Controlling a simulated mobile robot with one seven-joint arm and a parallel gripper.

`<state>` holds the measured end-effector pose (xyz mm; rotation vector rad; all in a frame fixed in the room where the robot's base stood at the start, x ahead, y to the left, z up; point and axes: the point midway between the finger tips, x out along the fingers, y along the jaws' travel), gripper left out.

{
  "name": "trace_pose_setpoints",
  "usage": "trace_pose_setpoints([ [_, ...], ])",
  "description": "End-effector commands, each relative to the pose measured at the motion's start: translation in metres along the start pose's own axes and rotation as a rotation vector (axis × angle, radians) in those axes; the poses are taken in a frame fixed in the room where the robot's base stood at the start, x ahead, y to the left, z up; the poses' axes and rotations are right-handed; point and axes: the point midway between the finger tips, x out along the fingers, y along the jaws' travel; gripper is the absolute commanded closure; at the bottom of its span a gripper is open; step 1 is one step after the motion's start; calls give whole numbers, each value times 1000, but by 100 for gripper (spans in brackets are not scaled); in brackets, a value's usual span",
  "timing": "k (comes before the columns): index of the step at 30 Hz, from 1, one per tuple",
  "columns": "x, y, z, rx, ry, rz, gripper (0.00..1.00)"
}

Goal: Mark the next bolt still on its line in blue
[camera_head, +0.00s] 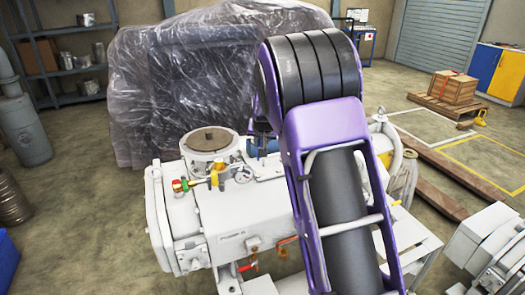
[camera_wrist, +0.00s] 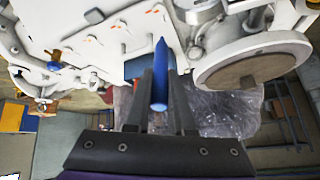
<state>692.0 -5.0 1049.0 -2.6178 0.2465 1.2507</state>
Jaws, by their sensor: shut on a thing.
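In the wrist view, my gripper (camera_wrist: 160,75) is shut on a blue marker (camera_wrist: 160,80), a slim pointed rod between its two dark fingers. The marker's tip points at the flat white top of the vacuum pump (camera_wrist: 75,40) and looks apart from it. Small orange marks (camera_wrist: 118,24) show on that top near the marker, with another at its upper edge; single bolts and their lines are too small to tell. In the head view, the pump (camera_head: 235,215) stands below my purple arm, which hides much of its right side. My gripper is mostly hidden there.
A round flanged port (camera_head: 208,140) rises from the pump and shows large at right in the wrist view (camera_wrist: 255,60). A gauge (camera_head: 243,174) and coloured valves (camera_head: 180,185) sit near it. A plastic-wrapped bulk (camera_head: 190,75) stands behind. A pallet with a crate (camera_head: 453,88) is at far right.

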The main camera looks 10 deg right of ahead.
Motion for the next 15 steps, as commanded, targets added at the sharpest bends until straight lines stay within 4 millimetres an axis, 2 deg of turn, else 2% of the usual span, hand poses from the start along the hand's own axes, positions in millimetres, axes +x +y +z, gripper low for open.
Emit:
trace_pose_setpoints([
  [11,0,0,1,-2,2,-2,100],
  [15,7,1,6,-2,0,-1,100],
])
